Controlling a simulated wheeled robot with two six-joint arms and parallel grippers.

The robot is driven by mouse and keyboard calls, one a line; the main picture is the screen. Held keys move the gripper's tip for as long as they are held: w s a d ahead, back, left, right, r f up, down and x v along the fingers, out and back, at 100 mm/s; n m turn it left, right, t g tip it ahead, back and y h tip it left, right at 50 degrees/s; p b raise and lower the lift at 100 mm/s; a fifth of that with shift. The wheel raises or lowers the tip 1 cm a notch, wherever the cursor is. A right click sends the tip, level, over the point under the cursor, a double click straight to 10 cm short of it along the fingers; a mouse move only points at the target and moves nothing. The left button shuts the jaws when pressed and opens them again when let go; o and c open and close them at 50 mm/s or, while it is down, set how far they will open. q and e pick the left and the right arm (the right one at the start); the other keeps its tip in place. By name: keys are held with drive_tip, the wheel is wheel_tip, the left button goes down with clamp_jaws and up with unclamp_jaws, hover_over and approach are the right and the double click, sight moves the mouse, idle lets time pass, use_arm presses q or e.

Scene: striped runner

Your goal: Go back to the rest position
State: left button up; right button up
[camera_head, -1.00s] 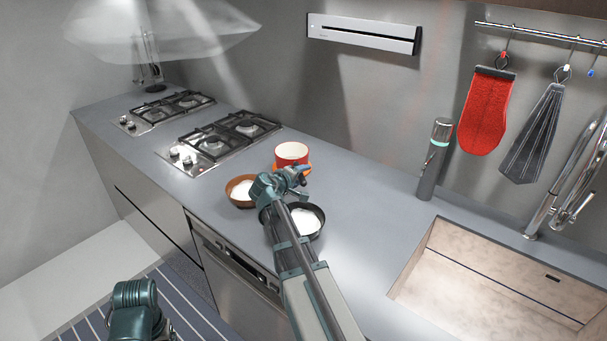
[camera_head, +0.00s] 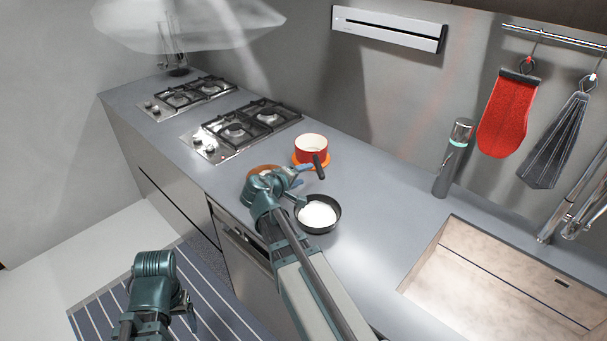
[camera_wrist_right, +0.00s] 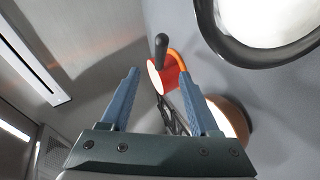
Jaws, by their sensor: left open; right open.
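My right gripper (camera_head: 308,182) is open and empty above the counter, between the red pot and the black pan in the head view. In the right wrist view its open fingers (camera_wrist_right: 160,95) have nothing between them at the tips. The red pot (camera_head: 311,146), white inside with a dark handle, stands on an orange trivet (camera_head: 297,160). The black pan (camera_head: 338,216) with white contents is just in front. A brown bowl (camera_head: 252,172) is mostly hidden behind my right gripper. My left gripper (camera_head: 190,315) is low at left, over the striped runner, apart from everything.
Two gas hobs (camera_head: 248,128) lie to the left on the grey counter (camera_head: 390,230). A sink (camera_head: 490,275) is at right, with a grey bottle (camera_head: 453,160) behind it. A red mitt (camera_head: 508,112) hangs on the wall. The striped runner (camera_head: 215,300) covers the floor.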

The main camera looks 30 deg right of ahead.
drive_tip(key=s+a+f+y, duration=0.1)
drive_tip(key=s+a+f, duration=0.1)
drive_tip(key=a, duration=0.3)
drive_tip(key=s+a+f+g+y, duration=0.1)
drive_tip(key=s+a+f+y, duration=0.1)
drive_tip(key=a, duration=0.3)
drive_tip(key=s+a+f+g+y, duration=0.1)
drive_tip(key=s+a+f+y, duration=0.1)
drive_tip(key=a+f, duration=0.2)
drive_tip(key=shift+s+a+f, duration=0.15)
drive_tip(key=shift+s+a, duration=0.1)
drive_tip(key=shift+a, duration=0.45)
drive_tip(key=s+a+f+n+g+y, duration=0.1)
drive_tip(key=s+a+f+g+y, duration=0.1)
drive_tip(key=s+a, duration=0.4)
drive_tip(key=s+a+f+n+g+y, duration=0.1)
drive_tip(key=s+a+f+g+y, duration=0.1)
drive_tip(key=s+a, duration=0.5)
drive_tip(key=a+y, duration=0.1)
drive_tip(key=a, duration=0.3)
drive_tip(key=shift+a+f+y, duration=0.3)
drive_tip(key=shift+a+f, duration=0.05)
